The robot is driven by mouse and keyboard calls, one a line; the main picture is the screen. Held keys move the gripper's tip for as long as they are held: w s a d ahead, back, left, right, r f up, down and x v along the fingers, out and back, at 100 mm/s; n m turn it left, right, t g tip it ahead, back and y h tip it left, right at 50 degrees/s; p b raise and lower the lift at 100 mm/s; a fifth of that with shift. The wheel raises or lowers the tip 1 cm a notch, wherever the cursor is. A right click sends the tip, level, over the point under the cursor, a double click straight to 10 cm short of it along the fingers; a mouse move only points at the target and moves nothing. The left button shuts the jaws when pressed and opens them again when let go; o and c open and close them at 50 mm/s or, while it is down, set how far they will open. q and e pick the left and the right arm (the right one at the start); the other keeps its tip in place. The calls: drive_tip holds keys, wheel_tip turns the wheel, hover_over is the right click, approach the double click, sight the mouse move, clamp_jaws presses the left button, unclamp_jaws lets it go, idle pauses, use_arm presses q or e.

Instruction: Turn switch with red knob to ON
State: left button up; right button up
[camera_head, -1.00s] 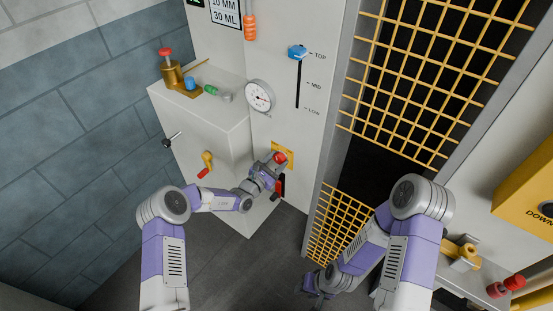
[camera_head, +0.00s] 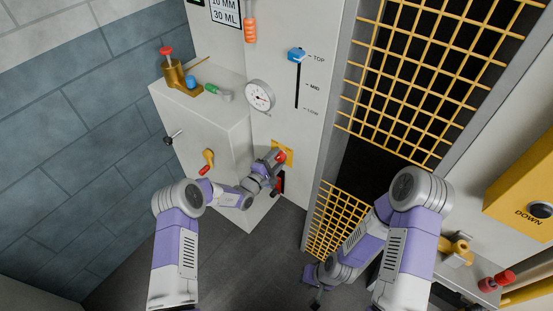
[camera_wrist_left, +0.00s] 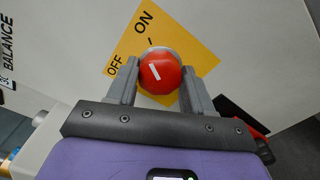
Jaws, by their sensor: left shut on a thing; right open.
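The red knob (camera_wrist_left: 161,73) sits on a yellow plate (camera_wrist_left: 195,52) marked OFF and ON, on a light grey panel. In the left wrist view, the white line on the knob leans up and slightly left, closer to ON than to OFF. My left gripper (camera_wrist_left: 159,78) is shut on the knob, one finger on each side. In the head view the knob (camera_head: 281,157) shows beyond the left gripper (camera_head: 274,160), which hides part of the plate (camera_head: 288,147). My right gripper (camera_head: 312,287) is open, low by the yellow mesh, away from the knob.
A red-and-black part (camera_head: 279,183) is just below the left gripper. A gauge (camera_head: 260,96) and a blue slider (camera_head: 297,54) are above. A grey cabinet (camera_head: 202,125) with a red-tipped yellow lever (camera_head: 207,160) stands left. Yellow mesh (camera_head: 338,218) is at right.

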use_arm(q)
drive_tip(key=shift+f+m, duration=0.1)
drive_tip(key=shift+m, duration=0.5)
drive_tip(key=o, duration=1)
drive_tip(key=shift+o, duration=0.2)
drive_tip(key=p+v, duration=0.1)
drive_tip(key=v, duration=0.6)
drive_tip(key=shift+s+a+p, duration=0.2)
drive_tip(key=shift+p, duration=0.2)
